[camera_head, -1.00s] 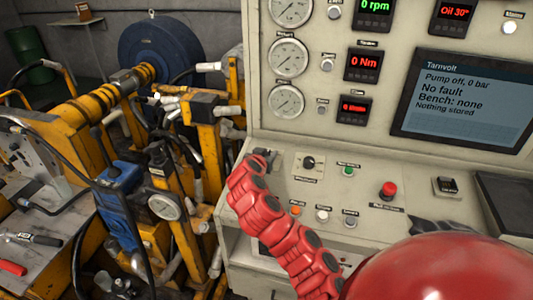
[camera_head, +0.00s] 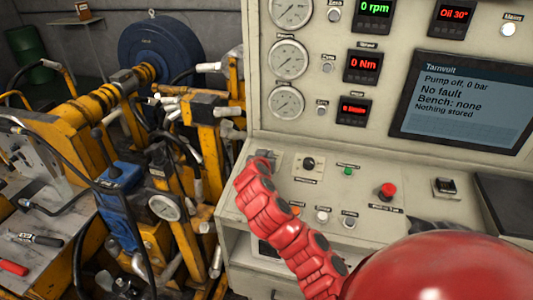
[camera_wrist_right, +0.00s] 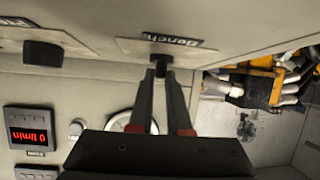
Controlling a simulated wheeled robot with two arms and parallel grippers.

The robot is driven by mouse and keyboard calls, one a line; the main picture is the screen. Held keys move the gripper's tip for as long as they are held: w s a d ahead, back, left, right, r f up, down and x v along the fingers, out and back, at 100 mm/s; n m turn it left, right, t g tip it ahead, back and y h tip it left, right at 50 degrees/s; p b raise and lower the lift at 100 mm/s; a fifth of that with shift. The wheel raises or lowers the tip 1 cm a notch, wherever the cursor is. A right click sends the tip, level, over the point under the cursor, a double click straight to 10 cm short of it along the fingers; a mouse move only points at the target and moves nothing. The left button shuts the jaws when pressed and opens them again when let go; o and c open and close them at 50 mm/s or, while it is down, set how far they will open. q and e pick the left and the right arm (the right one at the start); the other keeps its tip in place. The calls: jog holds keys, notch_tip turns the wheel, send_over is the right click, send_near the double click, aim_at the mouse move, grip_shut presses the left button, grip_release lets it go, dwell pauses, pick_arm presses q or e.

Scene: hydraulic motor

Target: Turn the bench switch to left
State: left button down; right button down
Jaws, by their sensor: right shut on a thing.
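The bench switch (camera_wrist_right: 159,61) is a small dark knob below a label reading "Bench", which appears upside down in the right wrist view. My right gripper (camera_wrist_right: 160,76) is shut on this knob, its two dark fingers close together at it. In the head view my right gripper (camera_head: 264,156) is at the left end of the console's sloped panel (camera_head: 325,190). There the gripper and my red arm hide the switch, so its pointing direction cannot be told. The screen (camera_head: 466,105) reads "Bench: none". My left gripper is not in view.
A black rotary knob (camera_head: 308,163) sits just right of my gripper. A green button (camera_head: 348,171), a red stop button (camera_head: 388,191) and several small buttons share the panel. Yellow machinery (camera_head: 80,130) stands left of the console.

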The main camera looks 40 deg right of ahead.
jog(key=n+t+y+p, duration=0.1)
jog(key=p, duration=0.1)
jog(key=n+y+p, duration=0.2)
jog(key=p, duration=0.1)
jog(key=n+t+y+p, duration=0.1)
jog(key=n+p, duration=0.1)
jog(key=shift+s+d+r+t, duration=0.2)
jog(key=shift+d+r+t, duration=0.1)
jog(key=shift+r, duration=0.1)
jog(key=shift+f+n+y+p, duration=0.1)
jog(key=shift+n+y+p, duration=0.3)
jog(key=shift+y+p, duration=0.15)
jog(key=shift+d+f+n+t+y, duration=0.15)
jog(key=shift+n+t+y, duration=0.15)
jog(key=shift+n+y, duration=0.4)
jog(key=shift+f+n+y, duration=0.1)
jog(key=shift+n+y, duration=0.45)
jog(key=shift+n, duration=0.05)
jog(key=c, duration=0.9)
grip_release()
jog(key=shift+o, duration=0.2)
jog(key=shift+s, duration=0.1)
